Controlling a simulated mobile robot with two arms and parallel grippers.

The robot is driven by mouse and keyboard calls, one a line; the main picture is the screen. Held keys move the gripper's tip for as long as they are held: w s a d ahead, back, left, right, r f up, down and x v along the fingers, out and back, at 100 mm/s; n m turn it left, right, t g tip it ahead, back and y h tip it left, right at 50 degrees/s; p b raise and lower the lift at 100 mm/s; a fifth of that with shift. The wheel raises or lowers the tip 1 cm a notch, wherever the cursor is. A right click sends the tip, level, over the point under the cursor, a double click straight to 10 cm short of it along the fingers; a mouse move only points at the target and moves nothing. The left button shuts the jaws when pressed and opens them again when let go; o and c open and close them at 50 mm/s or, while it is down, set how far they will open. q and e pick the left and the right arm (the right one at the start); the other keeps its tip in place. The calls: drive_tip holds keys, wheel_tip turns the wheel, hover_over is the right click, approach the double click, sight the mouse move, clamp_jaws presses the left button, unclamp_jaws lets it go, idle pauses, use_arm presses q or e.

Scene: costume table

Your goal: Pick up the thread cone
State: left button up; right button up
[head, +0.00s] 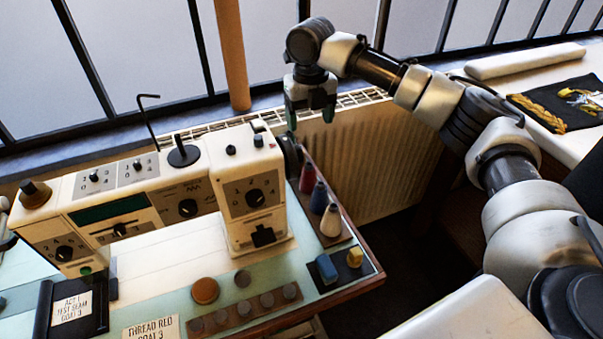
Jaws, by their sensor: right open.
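Several thread cones stand in a row in a dark wooden rack (345,234) at the table's right end. The red thread cone (307,178) is at the back, the blue thread cone (319,198) is in the middle, and the cream thread cone (331,222) is at the front. All look upright. My right gripper (311,118) is open, points down and is empty. It shows above and beyond the red cone in the picture, apart from it. My left gripper is not in view.
A cream sewing machine (250,190) stands just left of the cones. A blue block (327,268) and a yellow block (354,257) lie in front of them. A card (152,328) reads "THREAD RED COAT 3". A ribbed radiator (375,155) stands behind, below a barred window.

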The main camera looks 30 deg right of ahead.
drive_tip(key=b, duration=0.5)
hover_over(309, 164)
drive_tip(key=f, duration=0.5)
drive_tip(key=shift+w+d+f, duration=0.1)
drive_tip(key=shift+w+f, duration=0.25)
drive_tip(key=shift+w, duration=0.05)
wheel_tip(309, 164, down, 5)
drive_tip(key=shift+s+f+b, duration=0.1)
drive_tip(key=shift+b, duration=0.3)
drive_tip(key=shift+f, duration=0.5)
drive_tip(key=f, duration=0.3)
drive_tip(key=shift+s+f, duration=0.3)
drive_tip(key=shift+s, duration=0.1)
drive_tip(key=shift+f, duration=0.5)
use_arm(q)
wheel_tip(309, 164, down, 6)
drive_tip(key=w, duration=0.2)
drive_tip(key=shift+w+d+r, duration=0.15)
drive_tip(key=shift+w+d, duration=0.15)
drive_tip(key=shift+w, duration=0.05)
